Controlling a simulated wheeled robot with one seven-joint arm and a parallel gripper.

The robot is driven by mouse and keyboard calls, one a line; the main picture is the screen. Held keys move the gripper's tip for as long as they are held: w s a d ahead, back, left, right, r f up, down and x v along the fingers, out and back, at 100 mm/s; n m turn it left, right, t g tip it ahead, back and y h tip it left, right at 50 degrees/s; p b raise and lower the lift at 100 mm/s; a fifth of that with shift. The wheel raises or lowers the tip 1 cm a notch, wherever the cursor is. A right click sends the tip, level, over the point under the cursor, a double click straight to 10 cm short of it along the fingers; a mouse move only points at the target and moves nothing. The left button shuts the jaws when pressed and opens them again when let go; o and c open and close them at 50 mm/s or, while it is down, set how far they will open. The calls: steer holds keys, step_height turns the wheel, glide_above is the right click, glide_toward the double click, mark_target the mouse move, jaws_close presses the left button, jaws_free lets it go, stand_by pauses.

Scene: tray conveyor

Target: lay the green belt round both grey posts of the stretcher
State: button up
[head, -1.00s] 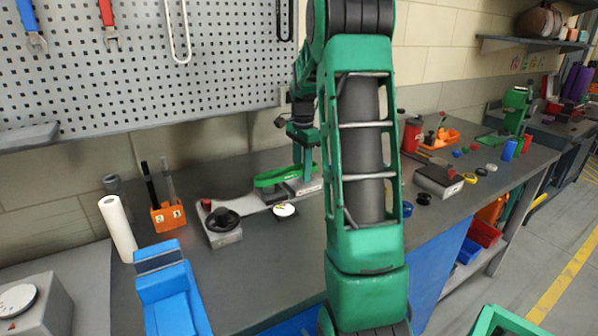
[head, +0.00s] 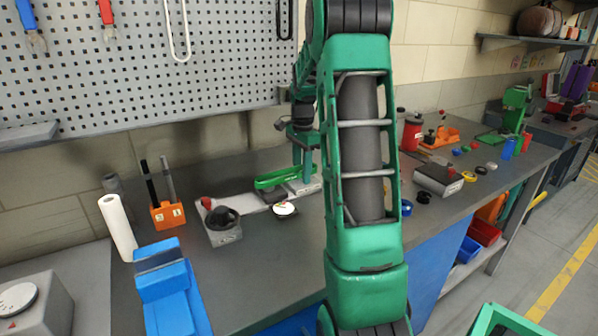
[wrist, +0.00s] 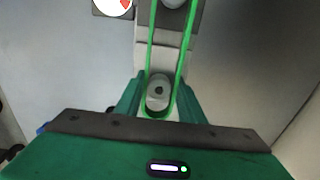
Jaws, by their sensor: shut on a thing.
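The green belt (head: 270,180) is a long loop at the stretcher (head: 235,203) on the bench. My gripper (head: 304,178) is shut on its right end, over the stretcher's right part. In the wrist view the belt (wrist: 151,40) runs away from between my fingers as two strands. A grey post (wrist: 158,91) shows inside its near end, between my fingers. Another grey round top, likely the second post (wrist: 172,2), shows between the strands at the top edge. I cannot tell whether the belt is down around the posts or above them.
A black knob on a grey block (head: 223,225) and a white dial (head: 284,209) are in front of the stretcher. An orange pen holder (head: 167,215), a white roll (head: 118,228) and a blue fixture (head: 168,290) stand left. A grey block (head: 438,180) stands right.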

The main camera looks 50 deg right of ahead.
steer(key=o, duration=1.4)
steer(key=shift+o, duration=0.2)
step_height(320, 180, up, 11)
steer(key=shift+f, duration=0.15)
steer(key=s+a+f+n, duration=0.2)
steer(key=s+a+n, duration=0.3)
steer(key=s+a, duration=0.2)
steer(key=s+a+f+n, duration=0.3)
steer(key=s+a, duration=0.4)
steer(key=s, duration=0.5)
steer(key=s+a+f+n, duration=0.3)
steer(key=s+a+n, duration=0.3)
steer(key=s, duration=0.3)
steer(key=shift+s+a+n, duration=0.3)
steer(key=shift+a, duration=0.6)
